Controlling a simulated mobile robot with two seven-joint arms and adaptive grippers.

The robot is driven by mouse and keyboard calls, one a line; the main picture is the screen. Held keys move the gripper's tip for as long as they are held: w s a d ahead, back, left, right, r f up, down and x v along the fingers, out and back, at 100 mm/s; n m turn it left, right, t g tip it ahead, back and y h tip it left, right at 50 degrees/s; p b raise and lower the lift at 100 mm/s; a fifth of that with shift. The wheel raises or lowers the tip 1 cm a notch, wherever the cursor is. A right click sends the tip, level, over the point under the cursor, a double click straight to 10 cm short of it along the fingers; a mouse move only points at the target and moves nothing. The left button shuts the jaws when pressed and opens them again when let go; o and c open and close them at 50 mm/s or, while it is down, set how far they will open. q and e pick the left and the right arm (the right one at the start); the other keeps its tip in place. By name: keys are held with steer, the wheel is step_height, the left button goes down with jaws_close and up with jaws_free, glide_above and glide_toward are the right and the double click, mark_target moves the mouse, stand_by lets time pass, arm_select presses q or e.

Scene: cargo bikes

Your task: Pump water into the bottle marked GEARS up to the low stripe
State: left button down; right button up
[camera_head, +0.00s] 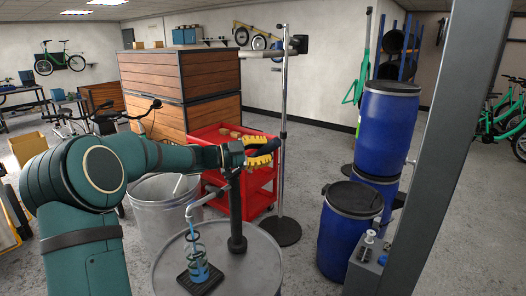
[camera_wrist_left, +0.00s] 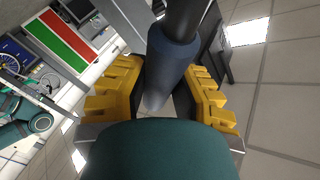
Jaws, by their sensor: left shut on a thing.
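My left gripper (camera_head: 260,152) has yellow fingers and is shut on the dark pump handle (camera_head: 268,146). In the left wrist view, the handle (camera_wrist_left: 172,58) runs between the fingers. The black pump column (camera_head: 237,215) stands on a grey drum (camera_head: 240,270), with a grey spout (camera_head: 205,199) bending left. Below the spout, a clear bottle (camera_head: 197,256) stands on a black drip tray (camera_head: 203,284). Blue shows at the spout's mouth and inside the bottle. Dark bands ring the bottle; its marking and exact level are too small to read. My right gripper is out of view.
A metal bin (camera_head: 165,222) stands left of the drum, and a red cart (camera_head: 262,182) behind it. A pole stand (camera_head: 284,130) rises behind the pump. Blue barrels (camera_head: 343,245) stand to the right, near a grey post (camera_head: 440,150).

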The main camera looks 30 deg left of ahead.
arm_select(q)
steer(key=shift+d+f, duration=0.35)
steer(key=d+f+m+g+y+b, duration=0.1)
steer(key=d+f+m+y+b, duration=0.1)
steer(key=f, duration=0.5)
steer(key=d+f+m+g+y+b, duration=0.1)
steer(key=d+f+m+y+b, duration=0.1)
steer(key=f, duration=0.6)
steer(key=shift+s+d+m+y+b, duration=0.2)
steer(key=shift+d+m+y+b, duration=0.3)
steer(key=shift+m, duration=0.6)
steer(key=shift+a+f+g, duration=0.1)
steer(key=shift+a+g, duration=0.05)
steer(key=shift+g, duration=0.15)
steer(key=c, duration=0.9)
jaws_free()
steer(key=shift+o, duration=0.9)
steer(key=shift+w, duration=0.1)
